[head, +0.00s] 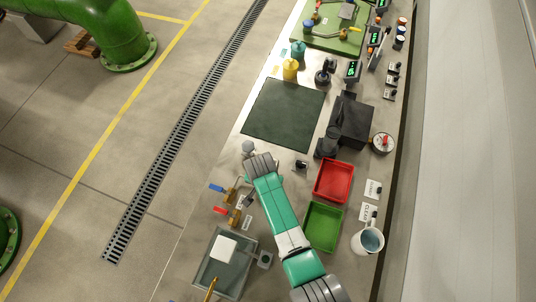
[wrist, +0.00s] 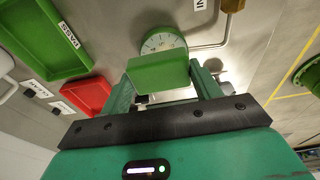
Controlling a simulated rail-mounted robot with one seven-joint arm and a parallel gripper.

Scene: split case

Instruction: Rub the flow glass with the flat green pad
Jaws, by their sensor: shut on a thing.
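In the wrist view my gripper (wrist: 160,86) is shut on the flat green pad (wrist: 158,73), held between its two fingers. Just beyond the pad is a round glass-faced dial with a green rim (wrist: 163,42), which looks like the flow glass. The pad covers its lower part in this view; whether they touch I cannot tell. A bent metal pipe (wrist: 216,40) is beside it, with brass at its end. In the head view my arm hides the fingers, the pad and the dial.
In the head view a red tray (head: 350,181) and a green tray (head: 339,227) lie right of my arm, with a mug (head: 358,243) nearby. Blue- and red-handled valves (head: 219,188) stand to its left. A grey tray (head: 210,280) is below, a dark mat (head: 262,128) above.

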